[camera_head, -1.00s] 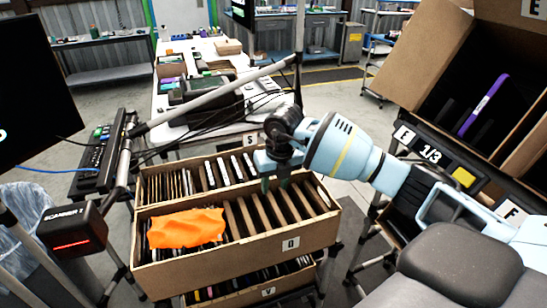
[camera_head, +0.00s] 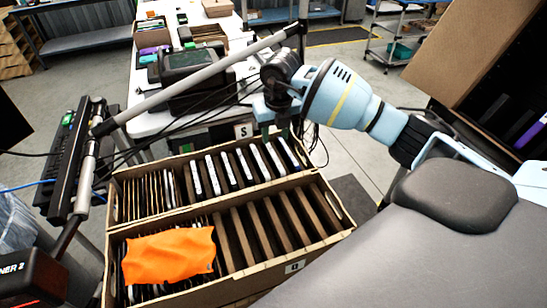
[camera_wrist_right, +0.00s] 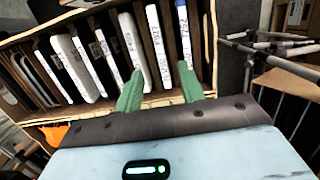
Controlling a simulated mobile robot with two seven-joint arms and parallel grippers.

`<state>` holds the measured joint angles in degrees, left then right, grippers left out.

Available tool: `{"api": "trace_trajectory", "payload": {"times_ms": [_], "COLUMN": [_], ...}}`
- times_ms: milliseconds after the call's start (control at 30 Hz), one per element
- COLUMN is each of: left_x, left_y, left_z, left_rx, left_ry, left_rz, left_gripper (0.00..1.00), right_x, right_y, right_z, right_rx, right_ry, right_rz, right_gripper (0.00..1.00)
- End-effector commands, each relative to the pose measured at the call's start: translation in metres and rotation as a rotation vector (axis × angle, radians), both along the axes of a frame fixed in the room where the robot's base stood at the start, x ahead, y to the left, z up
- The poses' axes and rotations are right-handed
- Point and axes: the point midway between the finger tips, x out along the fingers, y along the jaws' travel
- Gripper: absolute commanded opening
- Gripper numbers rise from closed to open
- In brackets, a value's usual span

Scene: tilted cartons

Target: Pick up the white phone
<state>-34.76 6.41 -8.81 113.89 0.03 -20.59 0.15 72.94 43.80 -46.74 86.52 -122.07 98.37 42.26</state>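Several slim white phones stand on edge, leaning in the slots of the back row of a cardboard carton (camera_head: 118,240). In the right wrist view, one white phone (camera_wrist_right: 158,45) with dark lettering lies beyond the gap between my fingertips. Another white phone (camera_wrist_right: 132,42) is just left of it, and one with a blue top (camera_wrist_right: 183,22) is to its right. My right gripper (camera_head: 276,131) is over the far right part of the back row. In the wrist view its green fingers (camera_wrist_right: 160,82) are apart, with nothing gripped. Contact cannot be told. My left gripper is out of view.
An orange cloth (camera_head: 168,255) covers the left of the front row; dark slots lie to its right. A grey pole (camera_head: 200,77) with cables crosses behind the carton. A white table (camera_head: 150,122) with a dark device stands behind. A tilted carton (camera_head: 470,50) is upper right.

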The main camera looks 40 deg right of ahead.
Motion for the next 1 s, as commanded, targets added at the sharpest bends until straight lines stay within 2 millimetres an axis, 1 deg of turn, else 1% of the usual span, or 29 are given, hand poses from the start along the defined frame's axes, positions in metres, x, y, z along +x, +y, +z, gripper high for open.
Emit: {"api": "trace_trajectory", "payload": {"times_ms": [167, 333, 567, 800, 900, 1000], "left_x": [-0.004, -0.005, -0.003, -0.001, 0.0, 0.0], "left_y": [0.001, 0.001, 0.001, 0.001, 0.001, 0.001], "left_z": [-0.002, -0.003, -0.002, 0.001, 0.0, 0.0], "left_rx": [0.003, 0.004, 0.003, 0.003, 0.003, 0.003], "left_ry": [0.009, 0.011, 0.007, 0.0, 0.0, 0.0], "left_rz": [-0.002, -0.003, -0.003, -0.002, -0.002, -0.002], "left_gripper": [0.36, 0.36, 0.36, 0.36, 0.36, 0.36], "right_x": [0.001, 0.002, 0.004, 0.006, 0.008, 0.009], "right_y": [0.0, -0.001, -0.001, -0.003, -0.003, -0.003], "right_z": [-0.007, -0.024, -0.031, -0.064, -0.074, -0.078], "right_rx": [0.0, 0.001, 0.0, 0.001, 0.0, 0.001], "right_ry": [0.002, 0.004, 0.001, 0.002, 0.002, 0.0], "right_rz": [0.0, -0.001, 0.001, -0.001, 0.0, 0.001], "right_gripper": [0.39, 0.39, 0.39, 0.39, 0.39, 0.39]}}
